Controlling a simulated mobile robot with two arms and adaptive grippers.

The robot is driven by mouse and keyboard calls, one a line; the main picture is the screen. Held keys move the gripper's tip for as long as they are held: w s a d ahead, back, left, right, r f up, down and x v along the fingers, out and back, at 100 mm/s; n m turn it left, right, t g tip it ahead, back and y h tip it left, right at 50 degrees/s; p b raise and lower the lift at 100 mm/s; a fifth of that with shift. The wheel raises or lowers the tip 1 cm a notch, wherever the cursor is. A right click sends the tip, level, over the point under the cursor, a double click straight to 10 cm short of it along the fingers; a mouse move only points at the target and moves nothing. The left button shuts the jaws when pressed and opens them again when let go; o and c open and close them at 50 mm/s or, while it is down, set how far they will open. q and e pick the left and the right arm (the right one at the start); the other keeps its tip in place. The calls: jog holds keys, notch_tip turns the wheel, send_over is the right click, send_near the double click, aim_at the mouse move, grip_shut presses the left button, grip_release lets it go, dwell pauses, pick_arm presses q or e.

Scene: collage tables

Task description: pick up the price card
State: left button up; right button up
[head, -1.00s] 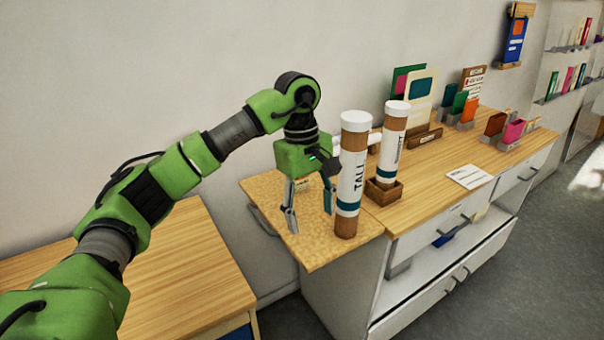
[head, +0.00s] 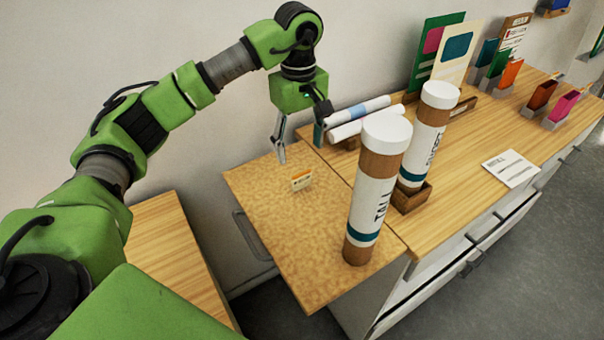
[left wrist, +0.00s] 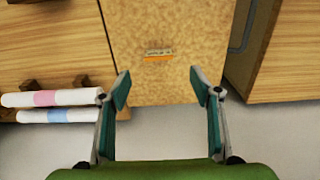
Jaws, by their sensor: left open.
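The price card (head: 301,180) is a small cream card with an orange band. It stands on the speckled cork-like leaf (head: 262,225) at the left end of the cabinet. In the left wrist view the card (left wrist: 158,54) lies ahead, roughly centred between the fingers and beyond their tips. My left gripper (head: 299,146) points down, open and empty. In the head view it appears near the wall, above and behind the card, apart from it. It also shows in the left wrist view (left wrist: 160,84). My right gripper is in neither view.
A tall tube marked TALL (head: 374,190) stands on the leaf, right of the card. A second tube (head: 425,135) stands in a wooden holder. Rolled sheets (head: 362,110) lie near the gripper's right side. A lower wooden table (head: 165,270) is at left, across a gap.

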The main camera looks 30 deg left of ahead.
aim_at(301, 173)
pick_arm(q)
notch_tip(301, 173, down, 3)
jog(key=shift+a+f, duration=0.15)
notch_tip(301, 173, down, 3)
jog(key=shift+w+r+p, duration=0.1)
jog(key=shift+p, duration=0.85)
notch_tip(301, 173, down, 4)
jog(key=shift+r+p, duration=0.25)
jog(key=shift+p, duration=0.35)
jog(key=shift+d+f, duration=0.15)
jog(key=shift+d, duration=0.05)
jog(key=c, duration=0.8)
jog(key=shift+c, duration=0.2)
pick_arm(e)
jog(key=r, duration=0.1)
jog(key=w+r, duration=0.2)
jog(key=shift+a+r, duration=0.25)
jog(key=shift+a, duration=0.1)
